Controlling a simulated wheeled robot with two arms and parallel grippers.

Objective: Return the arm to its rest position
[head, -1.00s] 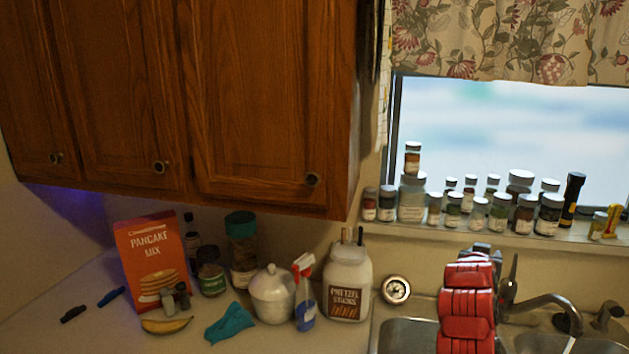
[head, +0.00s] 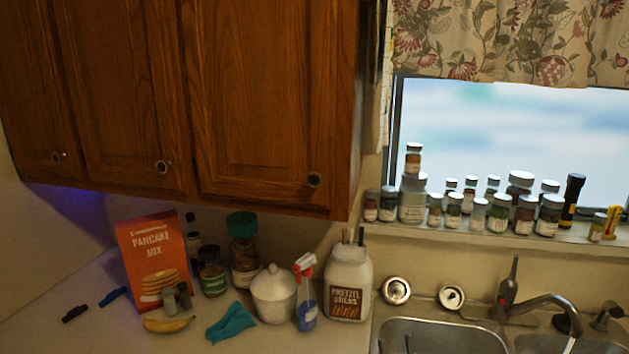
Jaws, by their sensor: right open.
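Only what look like the dark fingertips of my right gripper (head: 394,346) show, at the bottom edge of the head view. They are apart, with nothing seen between them, over the left edge of the sink (head: 440,328). The rest of my right arm is out of the picture. My left gripper is not in view.
The counter left of the sink holds a pretzel jar (head: 347,285), spray bottle (head: 306,310), white lidded pot (head: 273,296), teal cloth (head: 231,323), banana (head: 168,325) and pancake mix box (head: 152,260). A faucet (head: 540,303) stands behind the sink. Several small jars line the windowsill.

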